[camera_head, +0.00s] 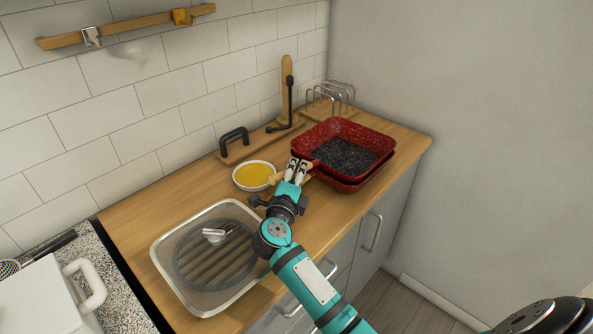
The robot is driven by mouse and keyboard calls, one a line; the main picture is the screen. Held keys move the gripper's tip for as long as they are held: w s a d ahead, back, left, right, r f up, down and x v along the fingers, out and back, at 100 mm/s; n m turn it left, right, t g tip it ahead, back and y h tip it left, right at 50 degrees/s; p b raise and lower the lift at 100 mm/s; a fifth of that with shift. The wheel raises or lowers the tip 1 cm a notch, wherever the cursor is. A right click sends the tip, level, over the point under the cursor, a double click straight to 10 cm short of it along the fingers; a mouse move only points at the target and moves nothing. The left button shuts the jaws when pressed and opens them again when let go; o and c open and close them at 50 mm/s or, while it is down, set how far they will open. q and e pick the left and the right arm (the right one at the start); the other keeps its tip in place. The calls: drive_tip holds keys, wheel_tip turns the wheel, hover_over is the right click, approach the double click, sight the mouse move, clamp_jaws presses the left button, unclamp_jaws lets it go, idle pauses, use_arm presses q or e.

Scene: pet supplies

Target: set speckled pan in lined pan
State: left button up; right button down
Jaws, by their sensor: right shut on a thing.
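The speckled pan (345,156) is square and red with a dark speckled inside. It sits on or just inside a second red pan (352,185), at the back right of the counter. Only the lower pan's outer side and rim show; its inside is hidden, so any lining cannot be seen. The fingers hide much of the handle. Whether the upper pan rests fully on the lower one is hard to tell. My left gripper is out of view.
A white bowl of yellow contents (254,175) stands close left of the gripper. A metal tray with a dark slotted rack (215,262) lies nearer. Behind are a wooden stand with a black handle (235,138) and a wire rack (338,92). A wall rises at right.

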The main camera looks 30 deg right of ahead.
drive_tip(key=c, duration=1)
unclamp_jaws()
drive_tip(key=shift+r, duration=0.15)
drive_tip(key=shift+s, duration=0.1)
drive_tip(key=shift+f, duration=0.35)
drive_tip(key=v, duration=1.2)
drive_tip(key=shift+r, duration=0.4)
